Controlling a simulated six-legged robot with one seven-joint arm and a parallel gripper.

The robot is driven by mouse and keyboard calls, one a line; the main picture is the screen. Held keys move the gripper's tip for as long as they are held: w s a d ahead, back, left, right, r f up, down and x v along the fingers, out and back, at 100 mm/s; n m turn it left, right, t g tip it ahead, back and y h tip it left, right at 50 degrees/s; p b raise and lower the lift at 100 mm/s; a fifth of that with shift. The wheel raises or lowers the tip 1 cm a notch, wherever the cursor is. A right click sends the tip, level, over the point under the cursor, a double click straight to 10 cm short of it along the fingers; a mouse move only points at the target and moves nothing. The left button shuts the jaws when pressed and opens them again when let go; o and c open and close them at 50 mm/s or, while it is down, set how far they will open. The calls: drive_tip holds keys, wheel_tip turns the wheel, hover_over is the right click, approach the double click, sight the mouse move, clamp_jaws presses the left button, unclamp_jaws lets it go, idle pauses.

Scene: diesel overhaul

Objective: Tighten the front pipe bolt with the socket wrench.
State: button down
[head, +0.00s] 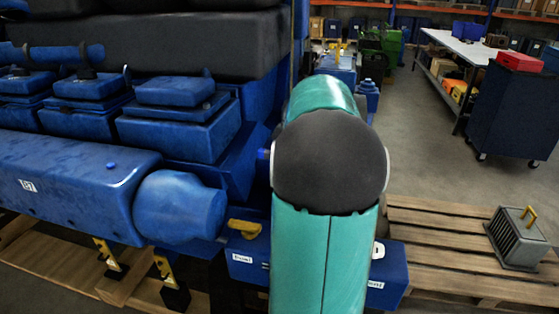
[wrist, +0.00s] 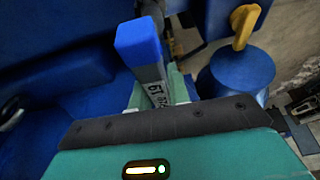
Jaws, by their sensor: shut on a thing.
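In the wrist view, my gripper (wrist: 160,92) is shut on the socket wrench (wrist: 139,42), a grey bar with a blue end and a printed size label on its side. The teal fingers sit on both sides of the bar, and the blue end sticks up above them. The socket end is hidden by the gripper. In the head view, my own teal and black arm hides the gripper and the wrench. I cannot pick out the front pipe bolt in either view.
The blue engine (head: 70,190) fills the left. A wooden pallet (head: 435,245) holds a grey finned block (head: 516,240). A blue cart (head: 512,112) and workbench (head: 470,50) stand behind, with open floor between.

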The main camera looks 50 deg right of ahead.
drive_tip(key=shift+r, duration=1.75)
wheel_tip(320, 180, up, 6)
drive_tip(key=shift+r, duration=0.1)
drive_tip(key=s+a, duration=0.4)
drive_tip(key=a, duration=0.1)
drive_tip(key=shift+s, duration=0.35)
drive_tip(key=shift+a, duration=0.1)
